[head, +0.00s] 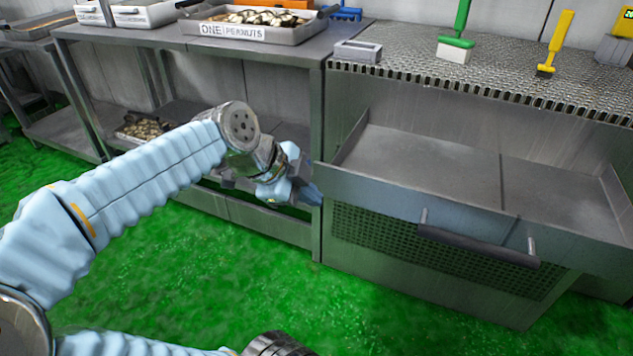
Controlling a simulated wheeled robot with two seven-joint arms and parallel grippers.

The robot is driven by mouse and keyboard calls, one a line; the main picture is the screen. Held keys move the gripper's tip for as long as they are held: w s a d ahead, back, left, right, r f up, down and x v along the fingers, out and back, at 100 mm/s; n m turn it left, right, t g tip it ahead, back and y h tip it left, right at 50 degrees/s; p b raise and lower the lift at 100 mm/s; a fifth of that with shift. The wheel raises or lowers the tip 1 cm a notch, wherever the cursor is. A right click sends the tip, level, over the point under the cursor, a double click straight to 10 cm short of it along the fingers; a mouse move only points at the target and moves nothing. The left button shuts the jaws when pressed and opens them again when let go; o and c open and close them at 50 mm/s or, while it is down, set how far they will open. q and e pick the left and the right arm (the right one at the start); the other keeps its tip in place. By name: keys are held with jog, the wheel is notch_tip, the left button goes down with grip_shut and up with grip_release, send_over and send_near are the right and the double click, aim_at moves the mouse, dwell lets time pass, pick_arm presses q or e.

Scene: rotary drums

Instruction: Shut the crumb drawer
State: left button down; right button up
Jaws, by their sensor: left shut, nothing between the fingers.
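The crumb drawer (440,165) is a wide, shallow grey metal drawer under the perforated bench top. It stands pulled out, and its empty inside shows. Its front panel (375,192) carries a dark bar handle (478,246) on two brackets. My left gripper (311,190) is shut and empty at the left end of the drawer front. Whether its fingertips touch the panel I cannot tell. Of my right arm only a part shows at the bottom edge, and its gripper is out of view.
A perforated metal top (490,75) above the drawer bears a green scraper (457,40), a yellow scraper (556,45) and a small grey block (358,51). A steel table (290,50) at left holds a peanut tray (285,33). The green floor (230,290) before the drawer is clear.

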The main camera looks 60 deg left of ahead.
aim_at(331, 192)
pick_arm(q)
jog(key=shift+w+a+r, duration=0.1)
jog(key=shift+w+a, duration=0.35)
jog(key=shift+w, duration=0.3)
jog(key=shift+w+a+r, duration=0.1)
jog(key=shift+w+a, duration=0.35)
jog(key=shift+w, duration=0.3)
pick_arm(e)
jog(key=shift+a+r, duration=0.1)
jog(key=shift+r, duration=0.25)
pick_arm(q)
jog(key=shift+w, duration=0.1)
pick_arm(e)
jog(key=shift+f, duration=0.1)
